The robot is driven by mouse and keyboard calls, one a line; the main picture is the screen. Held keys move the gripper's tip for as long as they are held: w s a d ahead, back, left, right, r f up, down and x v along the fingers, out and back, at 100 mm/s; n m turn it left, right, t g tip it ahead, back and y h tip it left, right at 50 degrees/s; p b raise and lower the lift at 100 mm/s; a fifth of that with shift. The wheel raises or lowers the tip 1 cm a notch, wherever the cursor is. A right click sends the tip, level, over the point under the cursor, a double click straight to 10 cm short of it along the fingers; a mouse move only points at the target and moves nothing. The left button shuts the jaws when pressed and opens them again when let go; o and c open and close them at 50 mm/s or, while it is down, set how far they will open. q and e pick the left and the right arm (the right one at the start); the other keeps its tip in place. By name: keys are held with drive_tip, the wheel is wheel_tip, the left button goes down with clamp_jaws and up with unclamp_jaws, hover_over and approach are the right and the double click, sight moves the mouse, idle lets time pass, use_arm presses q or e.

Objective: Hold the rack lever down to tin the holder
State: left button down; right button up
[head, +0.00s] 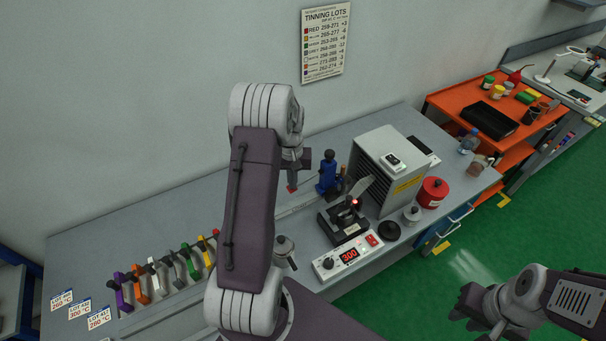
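A row of coloured holders (157,274) with dark handles, purple, orange, white, grey, green and yellow among them, stands in a rack at the left of the bench. A small red-tipped part (215,233) is at its right end; I cannot tell if it is the rack lever. A blue upright device (327,177) with a black knob stands near the back. A black unit (343,224) with a red top light sits in front of the grey box. My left gripper (305,160) is mostly hidden behind its arm. My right gripper (472,312) appears open and empty over the floor.
A white control box (347,258) reads 300. A grey vented box (385,170), red canister (432,192) and black round part (389,231) occupy the bench's right end. Lot cards (79,310) lie at left. A tinning lots chart (325,42) hangs on the wall. An orange cart (465,103) stands beyond.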

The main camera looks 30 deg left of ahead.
use_arm(q)
drive_tip(key=shift+s+f, duration=0.1)
drive_tip(key=shift+r+p, duration=0.75)
wheel_tip(320, 180, up, 7)
drive_tip(key=p, duration=0.6)
